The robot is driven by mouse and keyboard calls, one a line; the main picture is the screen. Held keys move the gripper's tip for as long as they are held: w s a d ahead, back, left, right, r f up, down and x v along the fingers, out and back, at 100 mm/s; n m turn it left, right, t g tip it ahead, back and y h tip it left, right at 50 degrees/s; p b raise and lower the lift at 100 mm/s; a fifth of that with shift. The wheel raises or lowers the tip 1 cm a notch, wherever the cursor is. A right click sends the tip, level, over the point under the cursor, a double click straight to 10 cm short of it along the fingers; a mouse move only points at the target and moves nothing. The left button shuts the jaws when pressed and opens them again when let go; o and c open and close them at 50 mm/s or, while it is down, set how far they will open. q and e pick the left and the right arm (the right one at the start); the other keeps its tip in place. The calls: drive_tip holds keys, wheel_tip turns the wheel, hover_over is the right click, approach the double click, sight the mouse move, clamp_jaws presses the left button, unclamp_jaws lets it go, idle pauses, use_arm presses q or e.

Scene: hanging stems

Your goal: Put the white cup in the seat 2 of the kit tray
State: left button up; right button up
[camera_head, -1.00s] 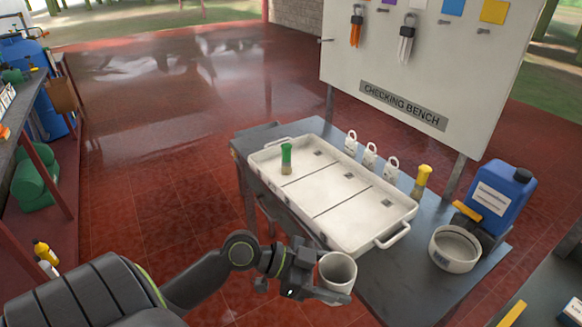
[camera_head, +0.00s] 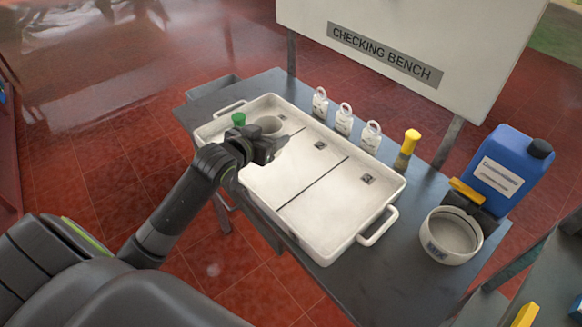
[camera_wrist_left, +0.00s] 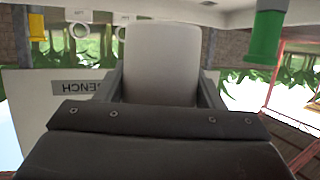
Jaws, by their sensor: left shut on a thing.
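The white cup (camera_head: 268,125) is in my left gripper (camera_head: 266,146), at the left end of the kit tray (camera_head: 318,250). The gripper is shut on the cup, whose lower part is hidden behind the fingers. In the left wrist view the cup (camera_wrist_left: 162,62) stands between the two fingers. The white tray has dark dividing lines and small dark marks in its sections. A green-capped bottle (camera_head: 239,119) is in the tray's left section, close beside the cup. I cannot tell whether the cup touches the tray floor. My right gripper is not in view.
Several white tags (camera_head: 343,119) stand behind the tray. A yellow-capped bottle (camera_head: 406,150), a blue canister (camera_head: 497,170) and a round white bowl (camera_head: 450,237) are on the bench to the right. The tray's middle and right sections are clear.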

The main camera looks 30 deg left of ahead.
use_arm(q)
drive_tip(key=shift+w+a+f+n+y, duration=0.3)
drive_tip(key=shift+w+a+n+y, duration=0.35)
drive_tip(key=shift+a, duration=0.2)
hover_over(268, 170)
wheel_tip(268, 170, down, 4)
drive_tip(key=shift+w+f, duration=0.1)
drive_tip(key=shift+f, duration=2.2)
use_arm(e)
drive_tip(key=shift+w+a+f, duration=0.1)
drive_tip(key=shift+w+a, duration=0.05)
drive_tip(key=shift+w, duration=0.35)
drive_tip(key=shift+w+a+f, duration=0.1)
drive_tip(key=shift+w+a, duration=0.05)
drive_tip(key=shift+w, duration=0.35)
use_arm(q)
drive_tip(key=o, duration=1)
drive_tip(key=shift+f, duration=0.1)
drive_tip(key=shift+c, duration=0.2)
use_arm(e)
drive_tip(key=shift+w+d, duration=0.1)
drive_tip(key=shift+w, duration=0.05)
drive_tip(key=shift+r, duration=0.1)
use_arm(q)
drive_tip(key=v, duration=1.2)
drive_tip(key=shift+b, duration=0.3)
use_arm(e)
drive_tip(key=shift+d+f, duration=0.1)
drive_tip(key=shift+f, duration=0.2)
